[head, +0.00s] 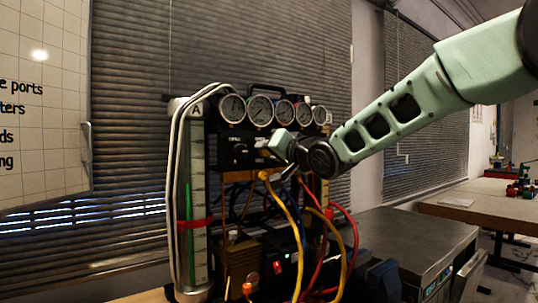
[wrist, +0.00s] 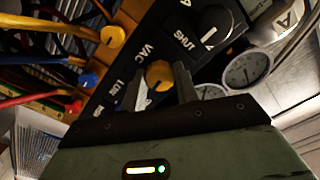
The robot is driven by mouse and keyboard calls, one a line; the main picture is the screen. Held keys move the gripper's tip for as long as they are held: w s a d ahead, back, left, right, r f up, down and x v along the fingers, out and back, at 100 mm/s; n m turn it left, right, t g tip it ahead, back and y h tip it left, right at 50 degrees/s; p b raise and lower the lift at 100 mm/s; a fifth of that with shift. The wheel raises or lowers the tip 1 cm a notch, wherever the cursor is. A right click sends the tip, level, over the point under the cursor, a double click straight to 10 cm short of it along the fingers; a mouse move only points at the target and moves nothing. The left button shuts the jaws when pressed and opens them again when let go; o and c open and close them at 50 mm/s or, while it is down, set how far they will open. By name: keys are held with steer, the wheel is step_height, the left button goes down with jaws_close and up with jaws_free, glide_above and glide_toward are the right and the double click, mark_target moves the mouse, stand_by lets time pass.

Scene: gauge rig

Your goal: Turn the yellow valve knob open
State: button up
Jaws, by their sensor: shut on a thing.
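The yellow valve knob (wrist: 158,74) sits on the black panel by the "VAC" label in the wrist view. My gripper (wrist: 161,80) has one finger on each side of it and is shut on it. The fingers hide part of the knob's sides. In the head view my gripper (head: 279,147) is at the front of the gauge rig (head: 240,147), below the row of gauges.
A black knob (wrist: 213,22) near the "SHUT" label and a gauge (wrist: 247,70) lie close to the fingers. Yellow, blue and red hoses (head: 287,205) hang below the gripper. A grey cabinet (head: 420,235) stands to the right.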

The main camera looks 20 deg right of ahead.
steer(key=shift+f+n+b, duration=0.1)
steer(key=shift+n+b, duration=3.75)
steer(key=shift+n, duration=4.35)
steer(key=o, duration=1)
steer(key=shift+c, duration=0.2)
